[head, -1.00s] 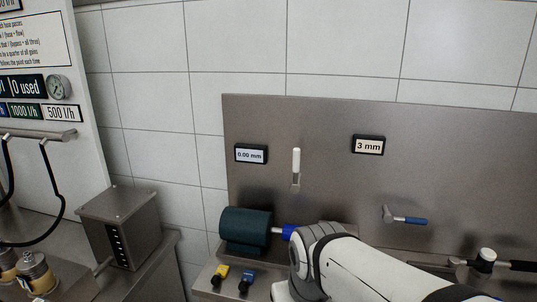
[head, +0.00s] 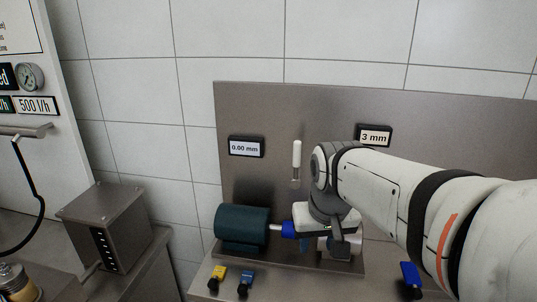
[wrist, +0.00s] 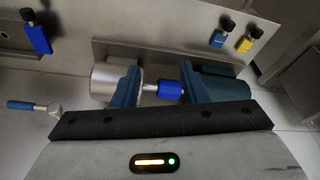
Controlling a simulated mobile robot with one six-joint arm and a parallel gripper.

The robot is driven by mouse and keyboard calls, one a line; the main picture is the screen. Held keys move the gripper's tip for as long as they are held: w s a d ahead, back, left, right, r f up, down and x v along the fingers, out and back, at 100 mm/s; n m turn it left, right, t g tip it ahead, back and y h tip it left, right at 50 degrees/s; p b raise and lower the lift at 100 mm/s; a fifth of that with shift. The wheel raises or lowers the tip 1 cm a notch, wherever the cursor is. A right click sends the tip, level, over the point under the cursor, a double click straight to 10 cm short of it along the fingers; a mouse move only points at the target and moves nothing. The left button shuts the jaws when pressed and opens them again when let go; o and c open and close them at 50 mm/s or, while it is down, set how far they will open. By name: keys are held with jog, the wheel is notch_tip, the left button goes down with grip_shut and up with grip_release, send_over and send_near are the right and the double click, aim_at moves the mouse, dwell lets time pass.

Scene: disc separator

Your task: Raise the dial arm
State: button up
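No part is labelled as the dial arm. A white-handled lever (head: 296,157) stands upright on the steel back panel, right of the 0.00 mm display (head: 246,147); it may be the dial arm, but I cannot tell. My gripper (head: 333,243) is low, right of the blue coupling (head: 289,229) on the motor shaft. In the wrist view my gripper (wrist: 158,68) shows two blue fingers apart, nothing clamped between them. The coupling (wrist: 170,89) and a silver cylinder (wrist: 103,85) lie beyond them. A blue-handled lever (wrist: 25,105) shows at left in the wrist view.
A dark green motor (head: 242,226) sits left of the coupling. A yellow-tagged valve (head: 218,276) and a blue-tagged valve (head: 246,281) are in front. Another blue tag (head: 409,273) is at right. A 3 mm sign (head: 375,136) is on the panel. My arm covers the panel's right side.

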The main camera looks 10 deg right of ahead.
notch_tip(320, 180, up, 15)
jog(key=m+t, duration=0.1)
send_over(296, 155)
jog(key=s, duration=0.1)
jog(key=shift+s+r, duration=0.15)
jog(key=x, duration=0.7)
jog(key=shift+w+d, duration=0.2)
jog(key=shift+w, duration=0.1)
grip_shut()
jog(key=shift+t, duration=0.3)
